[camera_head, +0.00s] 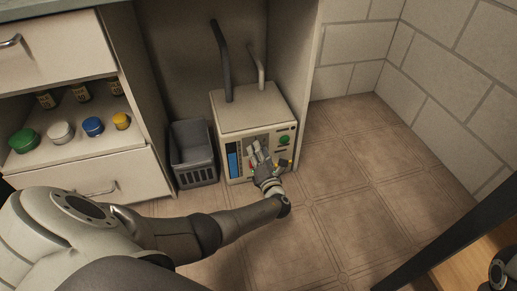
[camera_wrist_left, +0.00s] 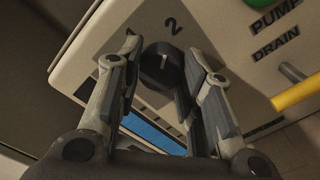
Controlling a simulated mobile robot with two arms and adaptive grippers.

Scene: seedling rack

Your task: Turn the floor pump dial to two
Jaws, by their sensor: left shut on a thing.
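The floor pump (camera_head: 252,112) is a cream box on the floor under the counter, with two grey pipes rising from its top. My left gripper (camera_head: 260,155) is at its front panel. The wrist view shows the black round dial (camera_wrist_left: 162,66) between the fingers of my left gripper (camera_wrist_left: 160,80), which are shut on it. A printed "2" is beside the dial, toward the top of the picture. A short pale line marks the dial's face. In the head view the gripper hides the dial.
On the panel are a green button (camera_head: 285,140), a yellow drain lever (camera_wrist_left: 295,92) and a blue strip (camera_wrist_left: 150,130). A grey basket (camera_head: 192,153) stands left of the pump, beside a shelf cabinet (camera_head: 115,158). Tiled floor to the right is clear.

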